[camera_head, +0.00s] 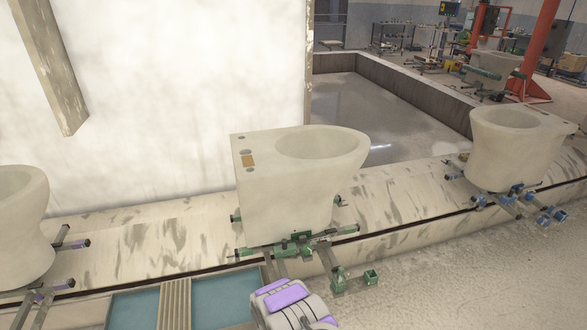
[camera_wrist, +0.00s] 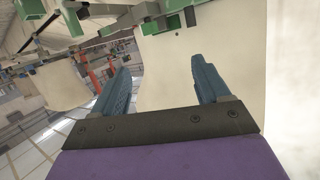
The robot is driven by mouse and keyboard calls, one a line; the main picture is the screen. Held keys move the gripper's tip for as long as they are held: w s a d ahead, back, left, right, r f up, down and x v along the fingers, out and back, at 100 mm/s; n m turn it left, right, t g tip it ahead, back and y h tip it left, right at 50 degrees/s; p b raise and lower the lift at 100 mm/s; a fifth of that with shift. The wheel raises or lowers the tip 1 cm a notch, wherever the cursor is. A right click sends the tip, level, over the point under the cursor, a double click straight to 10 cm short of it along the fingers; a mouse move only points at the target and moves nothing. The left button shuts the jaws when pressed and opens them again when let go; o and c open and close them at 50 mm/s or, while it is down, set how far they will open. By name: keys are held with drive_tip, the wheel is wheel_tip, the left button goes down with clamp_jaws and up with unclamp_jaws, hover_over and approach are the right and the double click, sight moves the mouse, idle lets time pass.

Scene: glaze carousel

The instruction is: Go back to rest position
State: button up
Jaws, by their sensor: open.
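My gripper (camera_wrist: 160,90) shows in the wrist view with its two blue fingers apart and nothing between them. A pale toilet bowl (camera_wrist: 155,65) fills the view behind the fingers; I cannot tell how far off it is. In the head view a pale toilet bowl (camera_head: 300,170) stands upright on a green-clamped stand (camera_head: 300,243) in the middle. My arm, white with purple, shows at the bottom below this bowl. The gripper's fingers cannot be made out in the head view.
Another bowl (camera_head: 15,225) stands at the left, and one (camera_head: 515,140) at the right on a blue-clamped stand (camera_head: 520,200). A stained ledge (camera_head: 400,205) runs behind them. A teal-topped box (camera_head: 215,300) is at the bottom left. The floor (camera_head: 470,280) at the lower right is clear.

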wheel_tip(320, 180, up, 18)
drive_tip(key=r+g+y, duration=0.1)
drive_tip(key=g+y, duration=0.2)
drive_tip(key=g, duration=0.3)
drive_tip(key=s+d+r+n+g, duration=0.1)
drive_tip(key=s+d+r+g, duration=0.15)
drive_tip(key=s+r, duration=0.45)
drive_tip(key=s+d+r+g, duration=0.2)
drive_tip(key=s+d+r, duration=0.2)
drive_tip(key=s, duration=1)
drive_tip(key=s+d+r+n+g, duration=0.1)
drive_tip(key=s+d+r+g, duration=0.2)
drive_tip(key=s+r, duration=0.4)
drive_tip(key=s+d+r+g, duration=0.3)
drive_tip(key=s+r, duration=0.3)
drive_tip(key=s, duration=1.5)
drive_tip(key=shift+s+d+n+h, duration=0.3)
drive_tip(key=shift+s+d+n, duration=0.1)
drive_tip(key=shift+d, duration=0.5)
